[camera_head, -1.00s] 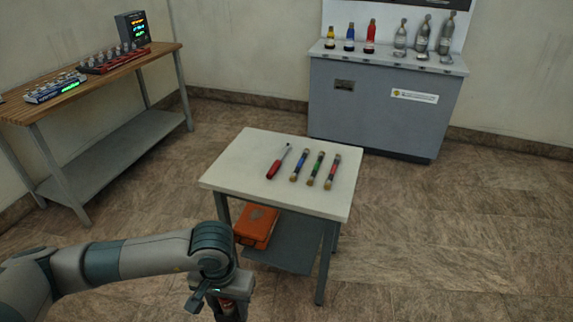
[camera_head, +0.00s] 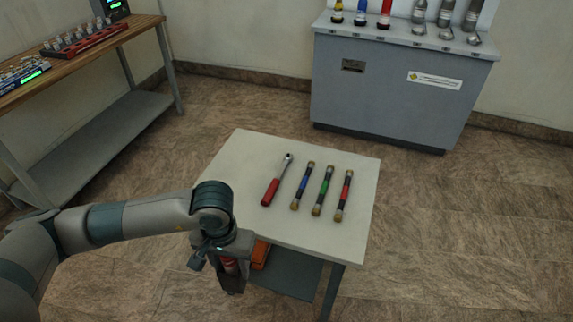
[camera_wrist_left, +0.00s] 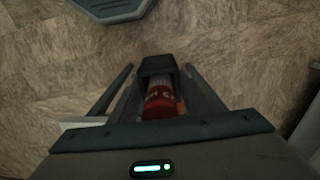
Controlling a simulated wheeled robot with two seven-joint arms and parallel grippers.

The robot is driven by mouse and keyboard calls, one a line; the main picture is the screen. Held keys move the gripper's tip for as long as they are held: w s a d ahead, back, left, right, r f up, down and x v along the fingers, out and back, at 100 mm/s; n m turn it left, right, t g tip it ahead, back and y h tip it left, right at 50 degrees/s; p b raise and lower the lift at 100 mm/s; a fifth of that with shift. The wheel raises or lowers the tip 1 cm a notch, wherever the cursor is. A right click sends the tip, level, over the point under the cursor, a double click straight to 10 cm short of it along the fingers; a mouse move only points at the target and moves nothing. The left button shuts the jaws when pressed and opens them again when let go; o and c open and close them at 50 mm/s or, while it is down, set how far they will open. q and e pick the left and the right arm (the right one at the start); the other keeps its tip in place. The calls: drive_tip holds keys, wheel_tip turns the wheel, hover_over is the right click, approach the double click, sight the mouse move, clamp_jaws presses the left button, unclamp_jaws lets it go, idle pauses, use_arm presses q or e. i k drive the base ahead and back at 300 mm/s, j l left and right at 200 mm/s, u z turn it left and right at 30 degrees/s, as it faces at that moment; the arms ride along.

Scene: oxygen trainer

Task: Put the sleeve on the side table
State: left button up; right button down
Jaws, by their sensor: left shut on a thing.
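My left gripper (camera_head: 231,280) is shut on a red sleeve (camera_wrist_left: 162,102), which shows between its fingers in the left wrist view, with dark writing on it. Some of its red also shows in the head view (camera_head: 229,266). The sleeve is partly hidden by the fingers. The side table (camera_head: 235,165) is the small white-topped table in the middle. My gripper hangs at its near left corner and covers part of that edge. I cannot tell its exact gap from the table. My right gripper is not in view.
A red-handled ratchet (camera_head: 277,180) and three banded rods, blue (camera_head: 303,186), green (camera_head: 323,190) and red (camera_head: 344,195), lie on the side table. An orange case (camera_head: 260,254) is on its lower shelf. A wooden bench (camera_head: 90,55) stands left, a grey cabinet (camera_head: 385,85) behind.

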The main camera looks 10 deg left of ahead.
sight(242, 171)
drive_tip(key=i+j, duration=0.15)
drive_tip(key=i, duration=0.3)
drive_tip(key=i+j, duration=0.1)
drive_tip(key=i, duration=0.4)
